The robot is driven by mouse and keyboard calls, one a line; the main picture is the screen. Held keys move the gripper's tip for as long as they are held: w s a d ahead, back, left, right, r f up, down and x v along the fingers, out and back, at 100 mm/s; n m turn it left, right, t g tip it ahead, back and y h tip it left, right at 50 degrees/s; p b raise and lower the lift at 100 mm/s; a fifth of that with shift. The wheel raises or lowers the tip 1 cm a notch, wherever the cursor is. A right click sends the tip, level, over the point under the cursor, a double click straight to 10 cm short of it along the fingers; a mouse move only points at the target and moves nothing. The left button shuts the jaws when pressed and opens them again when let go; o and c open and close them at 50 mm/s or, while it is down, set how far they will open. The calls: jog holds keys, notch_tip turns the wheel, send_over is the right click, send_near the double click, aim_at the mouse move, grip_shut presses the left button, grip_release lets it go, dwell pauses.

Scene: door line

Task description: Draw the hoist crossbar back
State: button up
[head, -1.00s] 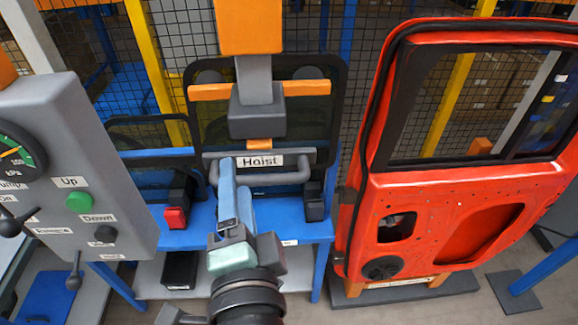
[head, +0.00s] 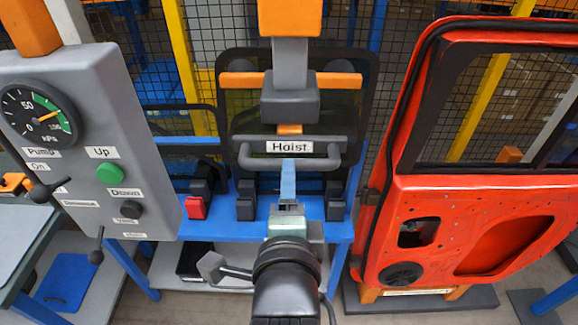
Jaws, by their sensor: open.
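The hoist crossbar (head: 252,142) is a grey bar with a "Hoist" label (head: 289,148) and a bent grip at each end. It hangs level below the grey hoist column (head: 290,95), in front of a dark glass pane with an orange strip. My gripper (head: 288,172) points up the picture at the middle of the crossbar, its blue fingers just below the label. The fingers line up one behind the other, so the gap between them is hidden. It is open and holds nothing; I cannot tell whether it touches the bar.
A grey control panel (head: 120,130) with a gauge, levers and a green Up button (head: 109,173) stands at the left. A red car door (head: 465,210) stands close at the right. A blue bench (head: 320,228) with dark clamps lies below the crossbar.

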jog(key=p+x, duration=0.2)
jog(key=x, duration=0.4)
jog(key=shift+w, duration=0.25)
grip_shut()
dwell(1.2)
